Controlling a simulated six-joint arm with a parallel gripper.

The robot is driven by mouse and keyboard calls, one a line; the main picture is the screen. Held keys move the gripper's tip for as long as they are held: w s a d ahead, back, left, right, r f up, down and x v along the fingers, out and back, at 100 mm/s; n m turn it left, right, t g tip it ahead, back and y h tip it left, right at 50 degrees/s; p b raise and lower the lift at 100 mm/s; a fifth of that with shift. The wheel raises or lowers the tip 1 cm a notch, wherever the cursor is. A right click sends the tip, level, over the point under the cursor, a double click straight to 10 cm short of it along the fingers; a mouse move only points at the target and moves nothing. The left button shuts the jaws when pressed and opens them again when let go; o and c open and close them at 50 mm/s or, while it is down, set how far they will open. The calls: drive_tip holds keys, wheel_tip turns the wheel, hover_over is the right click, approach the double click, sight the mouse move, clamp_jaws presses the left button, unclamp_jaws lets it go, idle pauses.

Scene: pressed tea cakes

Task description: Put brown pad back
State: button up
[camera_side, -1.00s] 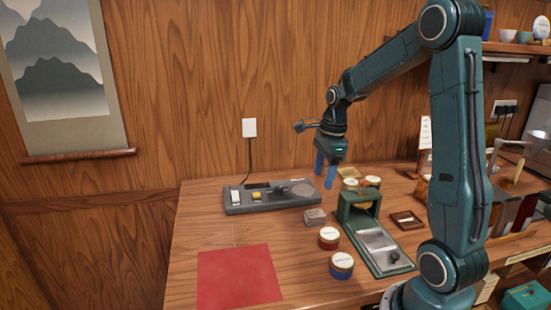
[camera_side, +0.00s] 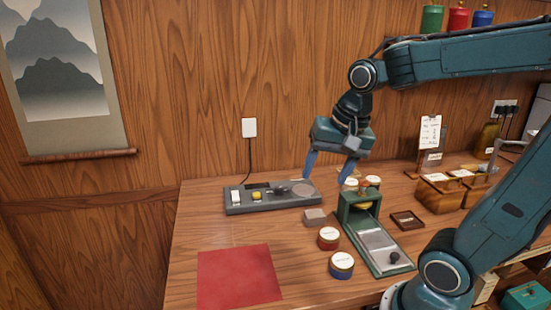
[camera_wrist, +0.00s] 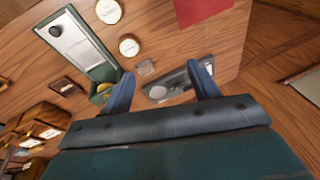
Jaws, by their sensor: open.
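No piece is clearly a brown pad. A small grey-brown block (camera_side: 315,216) lies on the table left of the green press (camera_side: 362,212); it also shows in the wrist view (camera_wrist: 145,67). A flat dark brown square piece (camera_side: 407,220) lies right of the press, also in the wrist view (camera_wrist: 66,87). My gripper (camera_side: 326,180) is open and empty. In the side view it appears above the table, behind the block and near the grey device. In the wrist view its blue fingers (camera_wrist: 160,69) are spread apart.
The grey device (camera_side: 272,197) with a round plate and yellow button stands at the back left. A red-banded jar (camera_side: 328,238) and a blue-banded jar (camera_side: 341,265) stand left of the press. A red mat (camera_side: 238,277) lies front left. Wooden boxes (camera_side: 440,192) stand at right.

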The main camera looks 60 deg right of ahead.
drive_tip(key=s+a+n+t, duration=0.2)
drive_tip(key=s+a+n, duration=0.3)
drive_tip(key=n, duration=0.5)
drive_tip(key=shift+s+a+r+n, duration=0.15)
drive_tip(key=shift+s+r+n, duration=0.2)
drive_tip(key=shift+s, duration=0.9)
drive_tip(key=shift+c, duration=0.4)
